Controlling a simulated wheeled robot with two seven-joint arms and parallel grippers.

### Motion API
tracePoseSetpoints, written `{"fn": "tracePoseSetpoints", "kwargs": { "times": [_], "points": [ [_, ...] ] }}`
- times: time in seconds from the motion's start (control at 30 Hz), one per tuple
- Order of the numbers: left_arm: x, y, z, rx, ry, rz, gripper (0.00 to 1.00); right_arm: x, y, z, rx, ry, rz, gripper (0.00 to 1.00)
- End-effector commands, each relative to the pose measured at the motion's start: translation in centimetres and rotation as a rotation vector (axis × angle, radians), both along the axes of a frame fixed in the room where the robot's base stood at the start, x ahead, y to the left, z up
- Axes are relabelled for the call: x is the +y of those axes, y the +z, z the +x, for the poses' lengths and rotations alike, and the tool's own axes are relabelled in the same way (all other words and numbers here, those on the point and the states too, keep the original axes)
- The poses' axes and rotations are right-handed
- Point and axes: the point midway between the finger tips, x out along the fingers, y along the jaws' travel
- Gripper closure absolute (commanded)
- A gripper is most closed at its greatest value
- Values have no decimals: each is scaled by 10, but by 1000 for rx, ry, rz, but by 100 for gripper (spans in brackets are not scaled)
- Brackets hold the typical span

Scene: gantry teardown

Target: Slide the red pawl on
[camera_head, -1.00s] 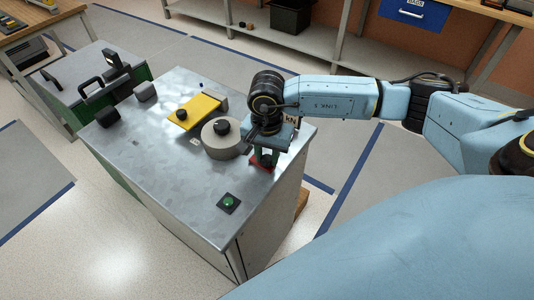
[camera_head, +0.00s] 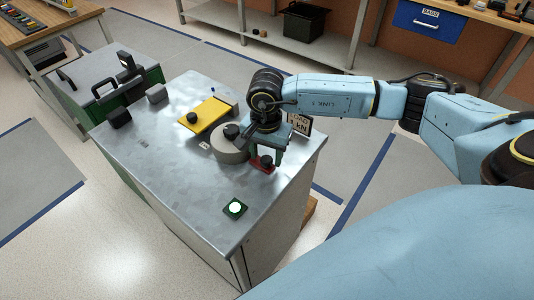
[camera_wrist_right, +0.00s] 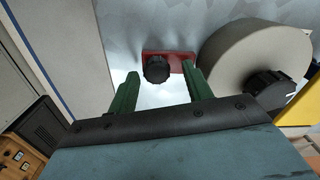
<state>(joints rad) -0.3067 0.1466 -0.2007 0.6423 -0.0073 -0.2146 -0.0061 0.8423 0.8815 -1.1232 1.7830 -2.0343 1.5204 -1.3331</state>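The red pawl (camera_head: 265,168) lies on the metal cabinet top, close beside the round grey disc (camera_head: 230,155). It carries a black knob, and in the right wrist view the red pawl (camera_wrist_right: 182,58) runs right from the knob toward the disc. My right gripper (camera_head: 265,157) is over the pawl, pointing down. In the wrist view its two green fingers stand apart, with the black knob (camera_wrist_right: 157,69) between and just beyond their tips. My left gripper is out of view.
The cabinet top (camera_head: 165,175) also holds a yellow plate (camera_head: 208,115), a lamp button (camera_head: 235,208) glowing white near the front, and dark blocks at the left. A load sign (camera_head: 299,124) stands behind my right wrist. The front left of the top is clear.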

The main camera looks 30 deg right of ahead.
Motion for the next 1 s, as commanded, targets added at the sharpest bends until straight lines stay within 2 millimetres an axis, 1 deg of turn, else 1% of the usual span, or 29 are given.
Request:
{"fn": "tracePoseSetpoints", "kwargs": {
  "times": [0.03,0.17,0.27,0.33,0.47,0.7,0.8,0.9,1.0],
  "points": [
    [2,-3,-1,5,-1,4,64,0,-3,0,1,1,0,50],
    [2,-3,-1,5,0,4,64,1,-3,-1,3,1,1,50],
    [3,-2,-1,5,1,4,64,1,1,-1,2,2,1,50],
    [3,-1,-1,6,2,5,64,0,9,0,0,2,2,50],
    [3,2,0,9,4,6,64,0,33,0,-2,1,2,50],
    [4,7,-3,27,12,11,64,-2,89,0,-4,1,4,50],
    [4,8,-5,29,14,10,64,-3,108,-1,-3,1,3,50],
    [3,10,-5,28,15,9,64,-3,121,-1,-2,0,4,50],
    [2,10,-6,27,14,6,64,-4,129,-1,0,0,4,50]
  ]
}}
